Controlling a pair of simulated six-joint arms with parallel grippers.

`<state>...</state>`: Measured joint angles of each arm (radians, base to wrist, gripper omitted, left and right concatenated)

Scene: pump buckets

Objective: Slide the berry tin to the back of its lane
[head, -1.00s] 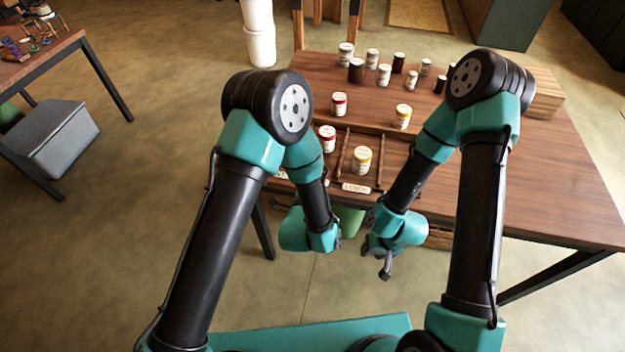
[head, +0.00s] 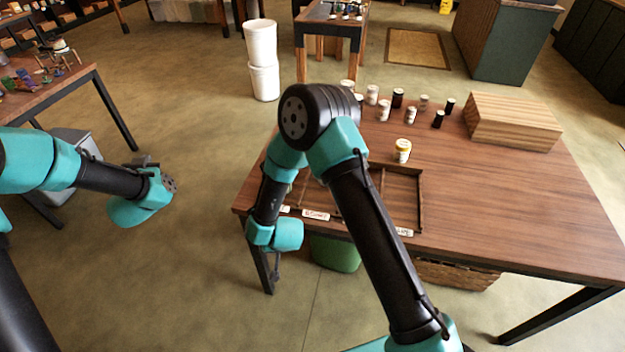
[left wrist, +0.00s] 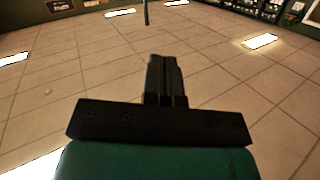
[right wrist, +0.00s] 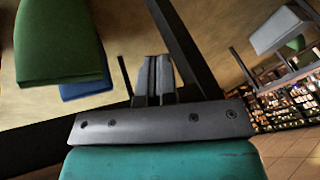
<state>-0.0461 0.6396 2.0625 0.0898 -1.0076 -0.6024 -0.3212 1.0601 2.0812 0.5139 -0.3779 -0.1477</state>
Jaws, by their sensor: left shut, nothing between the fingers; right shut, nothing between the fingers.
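The laned tray (head: 421,190) sits at the front of the wooden table, with small label plates along its front edge, one a white label (head: 316,214). The berry tin cannot be made out; my right arm hides much of the lanes.
Several jars (head: 383,108) stand at the back of the table. A wooden block (head: 512,120) is at the back right. A green bin (head: 335,253) and a basket (head: 455,275) are underneath. White buckets (head: 262,60) stand behind. The table's right side is clear.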

